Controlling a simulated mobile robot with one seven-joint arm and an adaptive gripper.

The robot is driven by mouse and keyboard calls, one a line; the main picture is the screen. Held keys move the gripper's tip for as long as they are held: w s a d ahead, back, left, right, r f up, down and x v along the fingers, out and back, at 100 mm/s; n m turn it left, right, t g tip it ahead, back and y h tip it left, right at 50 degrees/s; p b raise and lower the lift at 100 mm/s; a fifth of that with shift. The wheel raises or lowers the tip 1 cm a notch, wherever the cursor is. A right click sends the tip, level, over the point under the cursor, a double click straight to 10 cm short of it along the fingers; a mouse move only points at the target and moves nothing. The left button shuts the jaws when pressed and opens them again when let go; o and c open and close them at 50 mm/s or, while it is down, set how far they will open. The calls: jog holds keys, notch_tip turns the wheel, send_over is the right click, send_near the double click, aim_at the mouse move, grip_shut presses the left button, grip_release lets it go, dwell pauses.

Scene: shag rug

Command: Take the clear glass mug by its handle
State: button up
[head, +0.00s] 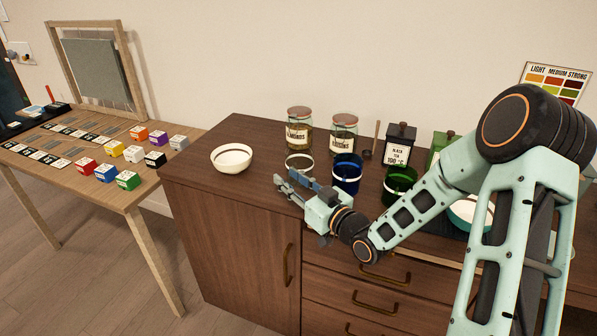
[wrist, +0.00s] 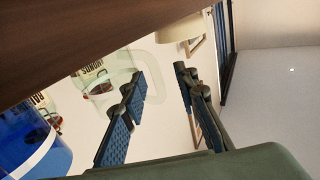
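The clear glass mug (head: 299,161) stands on the brown cabinet top, just behind my gripper and left of a blue mug. In the wrist view the clear mug (wrist: 121,62) shows tilted, with labelled jars visible through it. Its handle (wrist: 156,91) appears to pass between my fingers, but I cannot tell if it touches either. My gripper (head: 285,177) is open, with its fingers pointing left along the cabinet's front side. In the wrist view my gripper (wrist: 161,76) shows a clear gap between its two blue-padded fingers.
The blue mug (head: 346,174) and a green mug (head: 399,181) stand to the right. Two labelled jars (head: 299,130) and a black tin (head: 399,146) stand behind. A white bowl (head: 231,159) sits at left, with bare cabinet top around it.

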aim_at(291, 171)
jog(key=shift+c, duration=0.7)
grip_shut()
jog(key=shift+r, duration=0.15)
jog(key=shift+r, duration=0.55)
notch_tip(291, 171, up, 3)
jog(key=shift+s+d+f+p, duration=0.1)
jog(key=shift+d+f+p, duration=0.1)
jog(key=shift+p, duration=0.15)
jog(key=s+d+r+b, duration=0.4)
jog(key=s+d+r, duration=0.3)
jog(key=s, duration=0.4)
jog(key=shift+s+d+r, duration=0.15)
jog(key=shift+r, duration=0.75)
